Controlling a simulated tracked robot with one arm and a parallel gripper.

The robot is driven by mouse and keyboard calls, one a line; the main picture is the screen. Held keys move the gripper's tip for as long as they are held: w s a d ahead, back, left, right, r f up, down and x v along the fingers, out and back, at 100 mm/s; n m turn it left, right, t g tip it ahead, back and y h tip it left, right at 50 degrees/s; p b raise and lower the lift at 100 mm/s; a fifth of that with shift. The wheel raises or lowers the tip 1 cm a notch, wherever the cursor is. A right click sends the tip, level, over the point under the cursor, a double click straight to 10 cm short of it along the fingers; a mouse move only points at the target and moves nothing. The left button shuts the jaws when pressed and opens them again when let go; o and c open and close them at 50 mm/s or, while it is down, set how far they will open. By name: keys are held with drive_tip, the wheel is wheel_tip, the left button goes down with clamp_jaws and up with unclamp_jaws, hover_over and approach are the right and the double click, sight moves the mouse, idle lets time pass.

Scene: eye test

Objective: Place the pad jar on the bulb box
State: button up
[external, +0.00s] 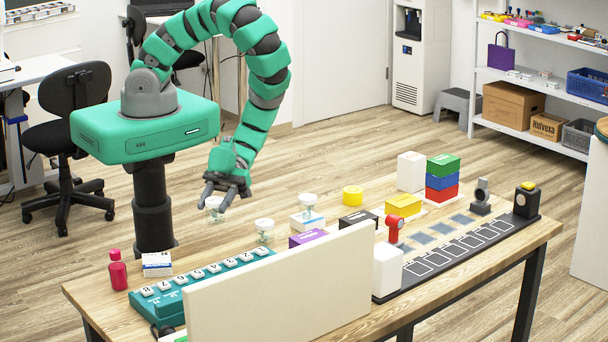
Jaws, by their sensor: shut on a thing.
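My gripper (216,201) is shut on a small clear jar (214,211) with whitish contents, held up near the back edge of the table. The fingers hide part of this jar. A similar clear jar (264,232) stands on the table to its right. Another similar jar (308,203) stands on a white and blue box (306,222). A purple box (307,238), a black box (357,219) and a yellow box (403,206) lie further right. The labels are too small to read, so I cannot tell which is the bulb box or which jar holds pads.
A cream panel (280,290) stands along the table's front and hides part of it. A teal numbered rack (200,285), a red bottle (118,272) and a small white-blue box (157,264) are at left. A yellow cylinder (353,195) and stacked coloured boxes (442,181) stand at the back.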

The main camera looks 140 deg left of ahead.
drive_tip(key=shift+r, duration=1)
